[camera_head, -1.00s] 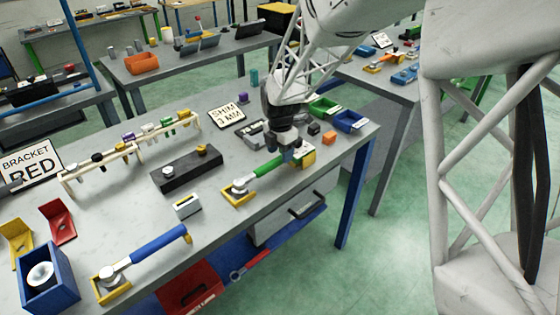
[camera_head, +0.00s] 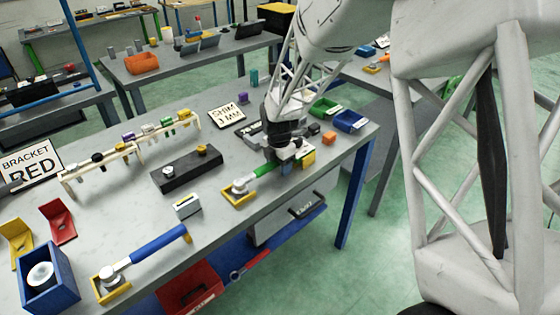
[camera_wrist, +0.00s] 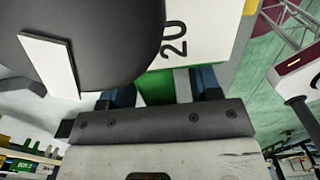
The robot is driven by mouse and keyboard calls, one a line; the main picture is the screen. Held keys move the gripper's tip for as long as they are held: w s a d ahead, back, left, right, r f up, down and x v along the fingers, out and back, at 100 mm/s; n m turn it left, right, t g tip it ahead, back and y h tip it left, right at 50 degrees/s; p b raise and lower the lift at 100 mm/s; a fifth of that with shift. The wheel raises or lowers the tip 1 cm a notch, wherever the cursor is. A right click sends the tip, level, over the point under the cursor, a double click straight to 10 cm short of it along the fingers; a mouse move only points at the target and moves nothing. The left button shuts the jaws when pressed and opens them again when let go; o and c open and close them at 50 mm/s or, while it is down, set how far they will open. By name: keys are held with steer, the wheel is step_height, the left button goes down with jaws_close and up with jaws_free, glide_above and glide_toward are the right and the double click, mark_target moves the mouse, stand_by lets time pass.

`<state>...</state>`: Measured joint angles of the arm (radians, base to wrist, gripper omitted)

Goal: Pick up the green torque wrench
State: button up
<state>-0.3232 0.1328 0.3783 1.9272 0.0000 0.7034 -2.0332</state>
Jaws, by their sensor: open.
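The green torque wrench (camera_head: 263,168) lies on the grey workbench (camera_head: 215,222) near its front edge. Its metal head rests at a yellow-framed holder (camera_head: 238,198), and its green handle runs right, under my gripper (camera_head: 281,161). My gripper is low over the handle and hides its right part. In the wrist view a green surface (camera_wrist: 155,87) shows between and behind the dark fingers of my gripper (camera_wrist: 165,92). The jaws are open, and I cannot tell whether they touch the handle. A blue-handled wrench (camera_head: 158,243) lies farther left in another yellow-framed holder.
A yellow block (camera_head: 308,158) is close to the right of my gripper, with an orange block (camera_head: 329,138) beyond. Green (camera_head: 324,107) and blue (camera_head: 350,121) bins stand at the back right. A black block (camera_head: 186,172) lies left. The bench between the wrenches is partly clear.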

jaws_close()
stand_by(0.3)
steer(key=shift+r, duration=0.15)
steer(key=shift+r, duration=0.7)
step_height(320, 180, up, 2)
steer(key=s+d, duration=0.2)
steer(key=s, duration=0.5)
steer(key=s+d+r, duration=0.1)
steer(key=s+d, duration=0.2)
steer(key=s, duration=0.5)
steer(key=shift+r, duration=0.2)
steer(key=shift+s, duration=0.1)
steer(key=shift+a, duration=0.1)
